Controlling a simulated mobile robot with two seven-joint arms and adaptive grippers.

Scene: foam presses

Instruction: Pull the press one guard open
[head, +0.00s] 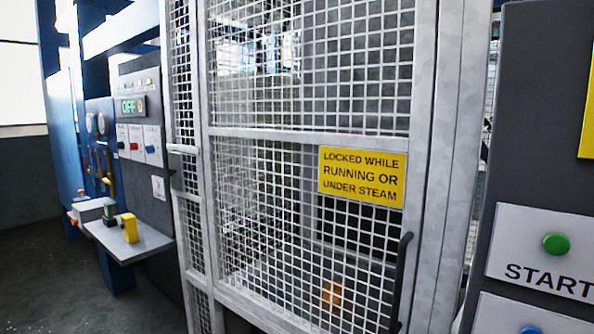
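The press guard (268,134) is a tall mesh door in a grey metal frame, and it stands closed in the middle of the head view. A yellow sign (362,177) on it reads "LOCKED WHILE RUNNING OR UNDER STEAM". A dark upright handle (400,282) is on the guard's lower right side. A light lever-like part (182,149) sits at the frame's left side. Neither of my grippers shows in this view. Machinery behind the mesh is only partly visible.
A grey panel with a green START button (556,243) and a blue button (531,330) stands close at the right. At the left, a control panel shows "OFF" (129,107). Below it a shelf (128,236) juts out with small blocks. Dark floor (45,280) is clear at lower left.

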